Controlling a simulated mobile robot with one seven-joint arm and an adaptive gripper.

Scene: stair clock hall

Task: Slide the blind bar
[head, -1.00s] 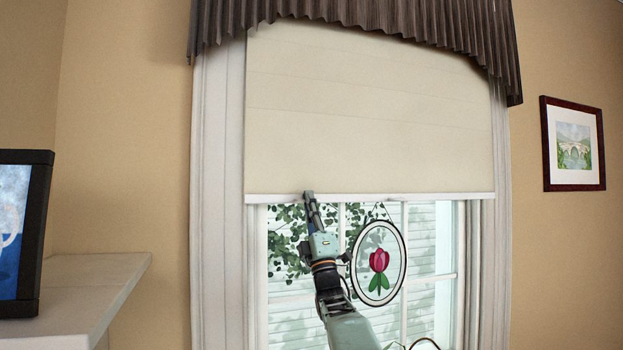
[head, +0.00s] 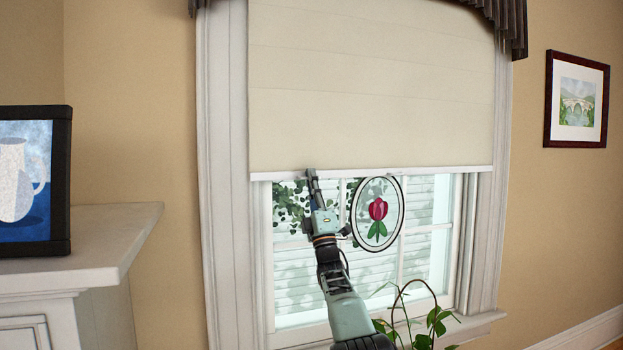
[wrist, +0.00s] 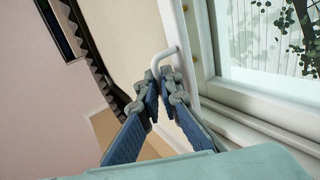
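The cream blind (head: 370,85) hangs over the upper part of the window, with the white blind bar (head: 420,169) along its lower edge. My gripper (head: 312,176) is at the bar, left of its middle. In the wrist view the bar (wrist: 188,45) carries a small white looped handle (wrist: 166,52). My blue-grey fingertips (wrist: 162,86) are close together on either side of the handle's end and appear shut on it. The exact contact is partly hidden by the fingers.
A round tulip ornament (head: 377,209) hangs just right of my gripper, its top close to the bar. A potted plant (head: 415,320) stands below. A mantel shelf (head: 90,255) with a framed jug picture (head: 30,180) is at left. A wall picture (head: 577,100) hangs at right.

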